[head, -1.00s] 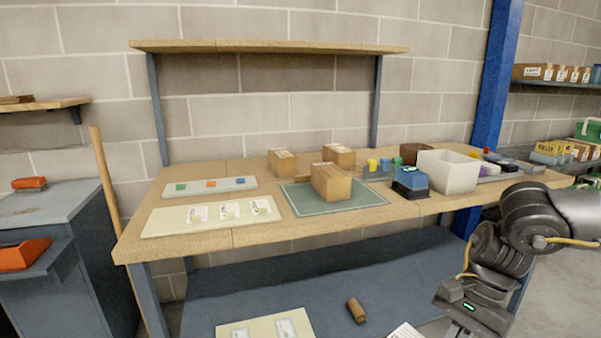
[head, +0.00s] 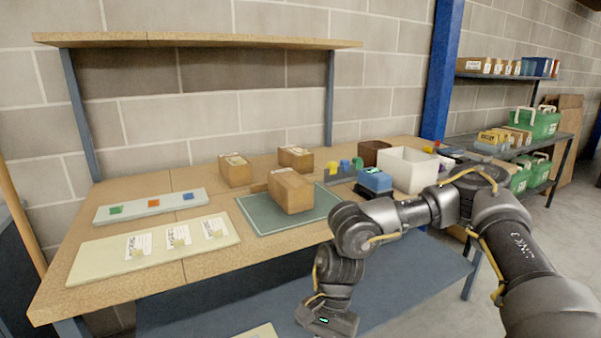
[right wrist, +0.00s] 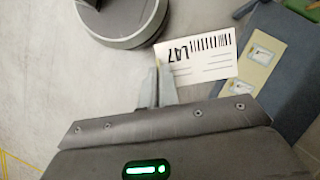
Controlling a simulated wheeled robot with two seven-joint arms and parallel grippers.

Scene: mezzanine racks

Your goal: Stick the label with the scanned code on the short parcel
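My right gripper (right wrist: 157,72) is shut on a white label (right wrist: 197,57) with a barcode and the print "LA7", seen in the right wrist view. The label sticks out from the fingertips. In the head view my right wrist hangs low in front of the bench, with the fingers below the picture edge. A brown parcel (head: 290,192) stands on the green mat (head: 270,217). Two more parcels, a left one (head: 235,171) and a right one (head: 296,158), stand behind it. I cannot tell for sure which is the short one. My left gripper is out of view.
A cream board (head: 105,262) with several labels lies front left on the bench, behind it a pale strip (head: 128,211) with coloured squares. Right of the mat are a blue device (head: 374,181) and a white bin (head: 408,169). A lower shelf (head: 200,312) runs beneath.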

